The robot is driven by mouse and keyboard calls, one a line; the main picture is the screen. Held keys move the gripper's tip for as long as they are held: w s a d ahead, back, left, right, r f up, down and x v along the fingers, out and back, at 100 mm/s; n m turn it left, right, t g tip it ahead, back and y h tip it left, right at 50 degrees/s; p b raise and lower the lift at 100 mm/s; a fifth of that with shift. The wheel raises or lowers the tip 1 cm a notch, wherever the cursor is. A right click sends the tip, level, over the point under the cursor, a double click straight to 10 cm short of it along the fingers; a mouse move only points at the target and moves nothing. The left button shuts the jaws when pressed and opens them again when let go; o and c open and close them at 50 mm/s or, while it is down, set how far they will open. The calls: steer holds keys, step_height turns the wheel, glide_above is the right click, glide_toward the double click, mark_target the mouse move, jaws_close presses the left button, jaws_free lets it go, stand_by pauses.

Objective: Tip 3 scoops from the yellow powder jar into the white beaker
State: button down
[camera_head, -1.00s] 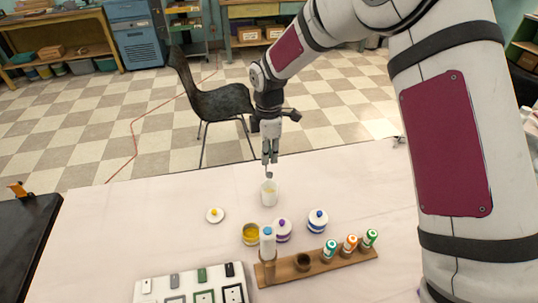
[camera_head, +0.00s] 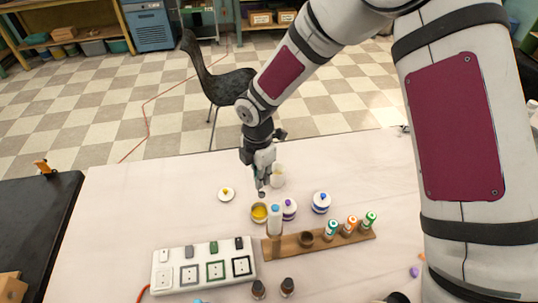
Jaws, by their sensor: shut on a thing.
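The open yellow powder jar (camera_head: 259,213) stands on the white table, with yellow powder showing inside. The white beaker (camera_head: 279,178) stands behind it and a little to the right, partly hidden by my gripper. My gripper (camera_head: 260,181) is shut on a small scoop (camera_head: 262,194) that points down. The scoop's end is just above and behind the yellow jar's mouth, in front of and left of the beaker. I cannot tell whether the scoop holds powder. A white lid with a yellow knob (camera_head: 226,194) lies on the table to the left.
A wooden rack (camera_head: 318,244) with coloured-cap bottles is in front. A white switch panel (camera_head: 203,265) lies front left. The table's left side is clear.

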steer(key=shift+s+a+f+n, duration=0.1)
steer(key=shift+s+n, duration=0.05)
steer(key=shift+s, duration=0.2)
steer(key=shift+s+a+f+n, duration=0.1)
steer(key=shift+s+n, duration=0.05)
steer(key=shift+s, duration=0.2)
step_height(320, 180, down, 9)
steer(key=b, duration=0.3)
steer(key=shift+r, duration=0.1)
stand_by(0.7)
steer(key=shift+r+p, duration=1.25)
steer(key=shift+r, duration=3.3)
steer(key=shift+w, duration=0.1)
